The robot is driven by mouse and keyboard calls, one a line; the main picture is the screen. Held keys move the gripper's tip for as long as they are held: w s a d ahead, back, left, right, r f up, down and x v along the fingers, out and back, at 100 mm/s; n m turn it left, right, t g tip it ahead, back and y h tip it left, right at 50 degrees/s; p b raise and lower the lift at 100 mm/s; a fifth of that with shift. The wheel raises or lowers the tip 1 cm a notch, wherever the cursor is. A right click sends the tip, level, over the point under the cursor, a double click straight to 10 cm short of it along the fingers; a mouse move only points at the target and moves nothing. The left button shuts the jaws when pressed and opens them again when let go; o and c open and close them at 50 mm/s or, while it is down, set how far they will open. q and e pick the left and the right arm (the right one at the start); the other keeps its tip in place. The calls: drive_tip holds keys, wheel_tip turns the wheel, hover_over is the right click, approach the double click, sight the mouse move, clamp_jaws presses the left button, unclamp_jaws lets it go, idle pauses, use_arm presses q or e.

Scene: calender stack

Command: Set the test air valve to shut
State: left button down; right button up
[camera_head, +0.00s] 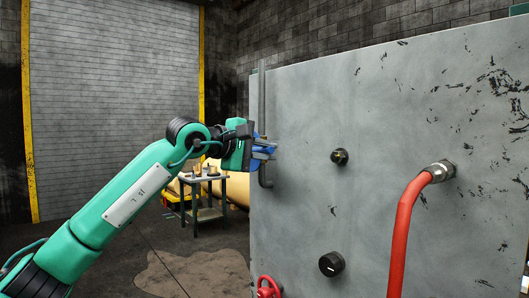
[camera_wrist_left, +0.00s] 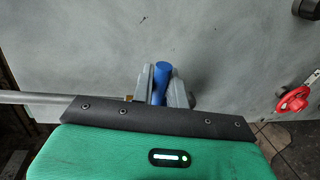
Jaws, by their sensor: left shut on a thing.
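A blue valve handle (camera_head: 263,149) sits on a thin grey vertical pipe (camera_head: 262,100) along the left edge of the grey panel. My left gripper (camera_head: 256,147) reaches it from the left and is shut on this handle. In the left wrist view the blue handle (camera_wrist_left: 161,78) stands between the two grey fingers (camera_wrist_left: 161,90). The pipe also shows at the left of that view (camera_wrist_left: 35,97). The valve body is mostly hidden by the gripper, and no label can be read. My right gripper is not in view.
The grey panel (camera_head: 300,210) carries a small black knob (camera_head: 339,156), a larger black knob (camera_head: 331,264), a red handwheel (camera_head: 268,287) and a red hose (camera_head: 402,225). A small table (camera_head: 203,180) stands behind. The floor left of the panel is open.

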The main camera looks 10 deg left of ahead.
use_arm(q)
drive_tip(key=shift+f+m, duration=0.4)
drive_tip(key=shift+f, duration=0.1)
drive_tip(key=shift+b, duration=0.3)
drive_tip(key=shift+f, duration=0.1)
drive_tip(key=c, duration=1.4)
unclamp_jaws()
drive_tip(key=shift+c, duration=0.2)
